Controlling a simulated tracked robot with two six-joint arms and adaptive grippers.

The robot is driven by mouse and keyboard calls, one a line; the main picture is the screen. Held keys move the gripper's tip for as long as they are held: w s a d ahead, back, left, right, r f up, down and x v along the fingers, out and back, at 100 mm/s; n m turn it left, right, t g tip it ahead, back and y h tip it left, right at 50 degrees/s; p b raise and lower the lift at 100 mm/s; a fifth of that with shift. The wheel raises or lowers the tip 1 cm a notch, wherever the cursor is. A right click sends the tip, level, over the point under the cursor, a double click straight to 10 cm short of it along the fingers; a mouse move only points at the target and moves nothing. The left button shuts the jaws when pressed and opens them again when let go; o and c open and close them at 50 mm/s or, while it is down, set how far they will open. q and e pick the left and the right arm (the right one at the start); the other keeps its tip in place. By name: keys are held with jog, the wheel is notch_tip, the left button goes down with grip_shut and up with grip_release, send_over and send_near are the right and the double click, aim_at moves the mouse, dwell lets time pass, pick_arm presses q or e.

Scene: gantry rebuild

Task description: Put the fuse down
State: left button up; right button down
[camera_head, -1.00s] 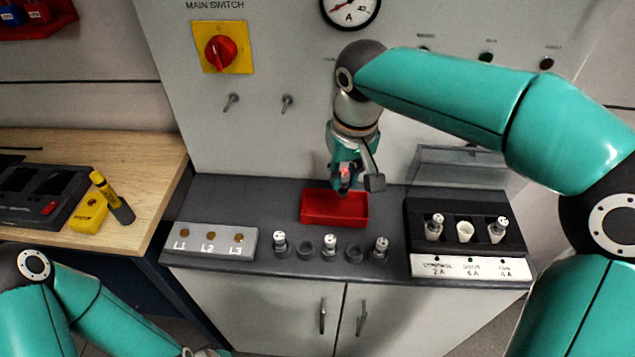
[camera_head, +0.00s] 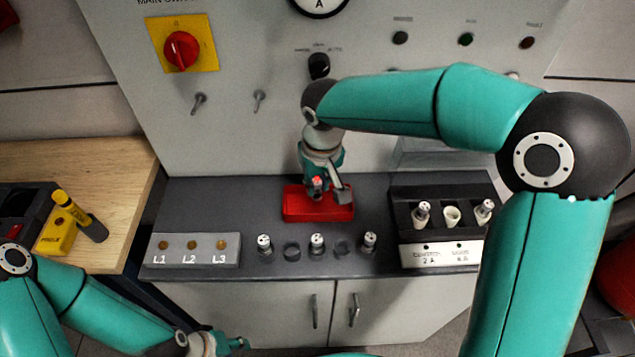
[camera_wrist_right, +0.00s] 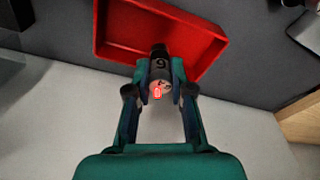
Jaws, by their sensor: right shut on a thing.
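My right gripper (camera_head: 326,190) is at the red tray (camera_head: 318,214) on the dark grey bench top. In the right wrist view my right gripper (camera_wrist_right: 159,82) is shut on the fuse (camera_wrist_right: 160,72), a dark cylinder with a pale end and a red mark. The fuse overlaps the near rim of the red tray (camera_wrist_right: 205,60) in that view; I cannot tell whether it touches the tray. In the head view the gripper mostly hides the fuse. My left gripper (camera_head: 236,344) is low at the bottom edge, far from the tray, and too small to read.
Several fuse posts and rings (camera_head: 317,246) stand in a row in front of the tray. A black fuse holder (camera_head: 400,222) is at the right, the L1-L3 terminal block (camera_head: 193,249) at the left. The panel (camera_head: 260,140) rises behind. A yellow tester (camera_head: 58,232) lies on the wooden table.

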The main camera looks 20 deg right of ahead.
jog(key=shift+f, duration=0.4)
jog(key=shift+f+b, duration=0.6)
jog(key=shift+b, duration=0.05)
jog(key=c, duration=1)
grip_release()
jog(key=shift+c, duration=0.2)
jog(key=shift+r, duration=0.1)
jog(key=shift+r+p, duration=0.7)
jog(key=shift+r, duration=0.25)
notch_tip(320, 180, up, 11)
jog(key=s, duration=0.1)
jog(key=shift+s, duration=0.4)
